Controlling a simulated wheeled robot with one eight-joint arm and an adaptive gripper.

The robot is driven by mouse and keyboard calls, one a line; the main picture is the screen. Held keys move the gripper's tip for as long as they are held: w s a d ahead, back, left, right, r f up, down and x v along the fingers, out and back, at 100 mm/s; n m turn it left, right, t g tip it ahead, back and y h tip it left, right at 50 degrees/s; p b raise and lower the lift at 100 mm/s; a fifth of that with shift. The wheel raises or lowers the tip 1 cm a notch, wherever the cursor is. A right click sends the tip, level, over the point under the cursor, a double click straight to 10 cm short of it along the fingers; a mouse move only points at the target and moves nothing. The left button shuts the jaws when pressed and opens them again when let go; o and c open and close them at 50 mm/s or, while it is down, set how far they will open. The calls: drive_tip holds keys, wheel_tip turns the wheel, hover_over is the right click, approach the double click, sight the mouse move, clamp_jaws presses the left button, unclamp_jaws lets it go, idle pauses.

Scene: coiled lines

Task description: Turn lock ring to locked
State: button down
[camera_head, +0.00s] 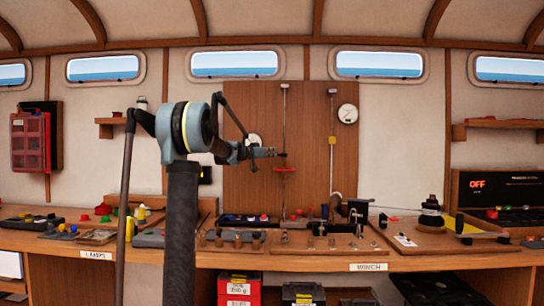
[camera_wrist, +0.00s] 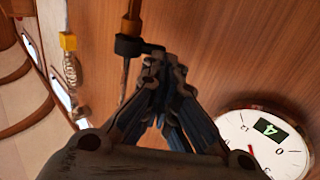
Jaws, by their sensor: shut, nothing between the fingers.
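My gripper (camera_head: 280,154) is shut and empty in front of the brown wall panel, at the left vertical line. The wrist view shows its fingertips (camera_wrist: 158,64) together, right beside a black collar (camera_wrist: 128,46) on a thin vertical rod. A brass-coloured piece (camera_wrist: 131,22) sits on the rod directly above the collar. I cannot tell whether the fingertips touch the collar. No part is clearly marked as the lock ring, and no locked mark is readable. A red disc (camera_head: 285,170) is on the line just below my gripper in the head view.
A second line with a yellow block (camera_head: 332,140) hangs to the right; the block also shows in the wrist view (camera_wrist: 67,40). A round dial (camera_wrist: 265,146) is close at lower right there. Another dial (camera_head: 347,113) is on the panel. The bench (camera_head: 345,257) below is crowded.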

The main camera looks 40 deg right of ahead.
drive_tip(key=a, duration=1.2)
drive_tip(key=s+a+f+n+y, duration=0.5)
drive_tip(key=s+a+f, duration=0.6)
drive_tip(key=a+f, duration=0.4)
drive_tip(key=s+a+f+n+y, duration=0.6)
drive_tip(key=s+a+f, duration=0.5)
drive_tip(key=a+f, duration=0.5)
drive_tip(key=s+a+f+n+y, duration=0.5)
drive_tip(key=s+a+f, duration=0.7)
drive_tip(key=a+f, duration=0.4)
drive_tip(key=a+y, duration=0.1)
drive_tip(key=a, duration=0.4)
drive_tip(key=shift+a+f+n+y, duration=0.15)
drive_tip(key=shift+a+n+y, duration=0.15)
drive_tip(key=shift+a+y, duration=0.1)
drive_tip(key=shift+d, duration=0.15)
